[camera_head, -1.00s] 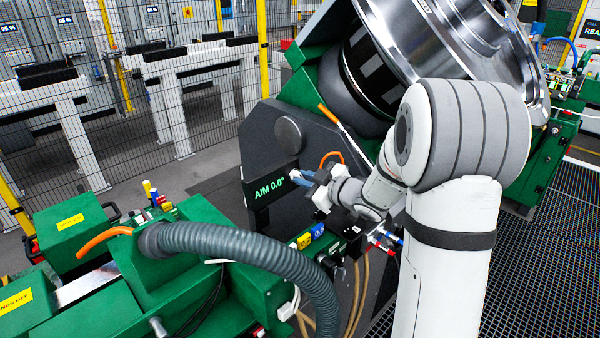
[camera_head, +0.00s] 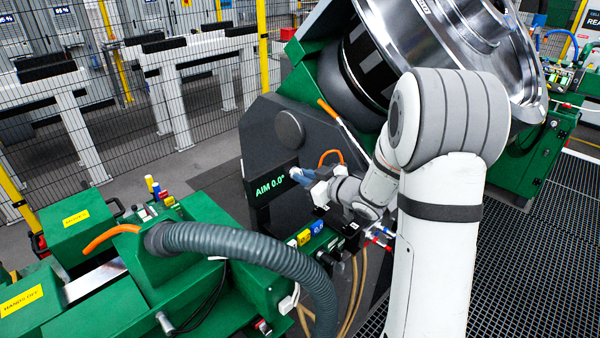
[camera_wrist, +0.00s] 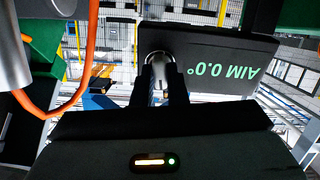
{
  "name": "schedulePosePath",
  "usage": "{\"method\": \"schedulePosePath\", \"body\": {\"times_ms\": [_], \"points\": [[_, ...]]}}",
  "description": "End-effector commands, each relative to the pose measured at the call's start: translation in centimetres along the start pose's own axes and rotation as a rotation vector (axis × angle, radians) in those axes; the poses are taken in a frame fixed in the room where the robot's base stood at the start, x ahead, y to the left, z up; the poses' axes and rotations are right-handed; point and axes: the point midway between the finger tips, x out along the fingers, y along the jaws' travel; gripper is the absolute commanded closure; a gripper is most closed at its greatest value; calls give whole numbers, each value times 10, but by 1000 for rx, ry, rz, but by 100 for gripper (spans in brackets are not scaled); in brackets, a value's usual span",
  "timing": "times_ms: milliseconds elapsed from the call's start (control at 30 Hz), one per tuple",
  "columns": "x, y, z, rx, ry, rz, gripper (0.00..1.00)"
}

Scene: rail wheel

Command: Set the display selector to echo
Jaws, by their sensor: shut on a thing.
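The dark display (camera_head: 271,188) reads "AIM 0.0°" in green and sits low in front of the large dark plate. It appears upside down in the wrist view (camera_wrist: 215,62). My gripper (camera_head: 303,176) is at the display's right edge. In the wrist view its two dark fingers (camera_wrist: 159,84) are closed around a small silver rounded knob (camera_wrist: 158,60) at the display's edge, which looks like the selector. The fingers hide most of the knob, and no position marks on it can be read.
An orange cable (camera_wrist: 84,75) hangs close beside my gripper. A thick grey hose (camera_head: 235,243) arches over the green machine (camera_head: 200,290) at the front. A large shiny wheel (camera_head: 440,40) stands above, and a mesh fence (camera_head: 160,100) stands behind.

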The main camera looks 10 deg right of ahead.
Motion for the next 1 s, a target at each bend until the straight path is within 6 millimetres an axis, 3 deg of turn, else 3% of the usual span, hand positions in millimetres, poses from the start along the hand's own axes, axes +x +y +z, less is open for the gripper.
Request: {"method": "schedulePosePath", "body": {"times_ms": [533, 867, 1000], "points": [[0, -1, -1, 310, -1, -1, 100], [0, -1, 0, 334, 0, -1, 100], [0, -1, 0, 449, 0, -1, 100]]}}
